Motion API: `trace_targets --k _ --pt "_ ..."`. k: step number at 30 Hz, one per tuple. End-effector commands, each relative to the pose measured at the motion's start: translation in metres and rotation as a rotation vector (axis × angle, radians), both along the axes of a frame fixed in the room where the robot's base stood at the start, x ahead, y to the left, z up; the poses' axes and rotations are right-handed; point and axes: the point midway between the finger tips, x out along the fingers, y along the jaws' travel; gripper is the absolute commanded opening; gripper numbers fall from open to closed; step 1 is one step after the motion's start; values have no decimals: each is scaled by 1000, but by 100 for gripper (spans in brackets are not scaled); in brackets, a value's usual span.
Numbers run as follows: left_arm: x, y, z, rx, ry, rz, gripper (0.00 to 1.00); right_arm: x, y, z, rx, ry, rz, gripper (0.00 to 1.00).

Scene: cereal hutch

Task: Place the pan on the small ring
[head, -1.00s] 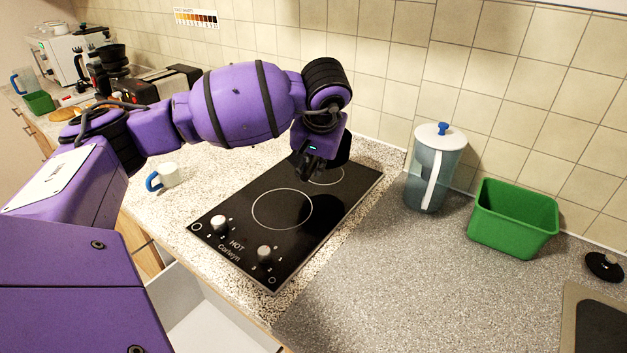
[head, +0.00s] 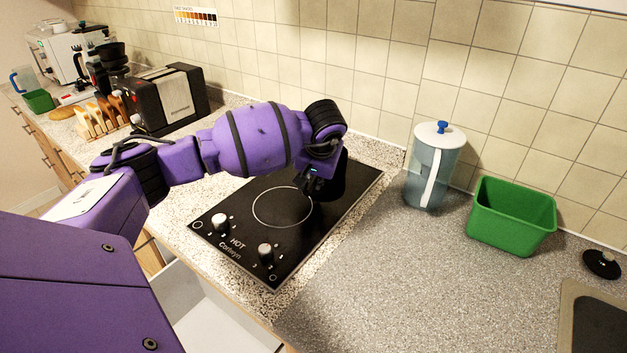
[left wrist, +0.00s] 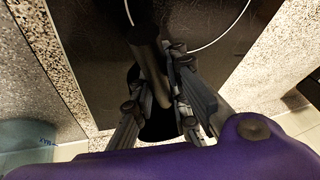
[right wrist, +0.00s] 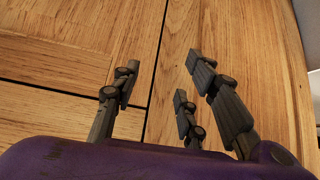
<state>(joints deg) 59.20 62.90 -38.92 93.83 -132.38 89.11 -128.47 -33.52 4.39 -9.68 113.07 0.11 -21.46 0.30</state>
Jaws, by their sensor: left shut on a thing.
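My left gripper (head: 309,187) is over the far part of the black hob (head: 245,238). In the left wrist view its fingers (left wrist: 160,85) are closed around a dark handle (left wrist: 150,62). The black pan (head: 336,180) shows as a dark shape beside the gripper, above the small ring's area. Its dark body also shows below the fingers in the left wrist view (left wrist: 160,126). The small ring is hidden behind the gripper and pan. The large ring (head: 254,207) is bare. I cannot tell whether the pan touches the hob. My right gripper (right wrist: 158,88) is open and empty, facing wooden fronts.
Two white knobs (head: 221,220) sit at the hob's near end. A lidded jug (head: 417,180) and green bin (head: 510,222) stand right of the hob. A toaster (head: 180,106) stands at the back left. Grey counter (head: 390,275) is clear in front.

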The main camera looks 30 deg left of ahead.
Motion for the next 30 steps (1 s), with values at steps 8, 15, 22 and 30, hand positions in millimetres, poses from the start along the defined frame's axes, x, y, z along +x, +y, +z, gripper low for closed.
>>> trace_targets --k 8,15,22,30 --pt "0 0 -2 0 0 0 32 -2 -2 -2 -4 5 4 40" --pt "0 0 -2 0 0 0 33 -2 -4 -2 -8 5 7 40" --pt "-2 -3 11 0 -5 -3 33 -1 -4 0 -9 1 7 40" --pt "-20 -19 62 1 -4 -3 33 -2 -4 -2 -8 4 6 40"
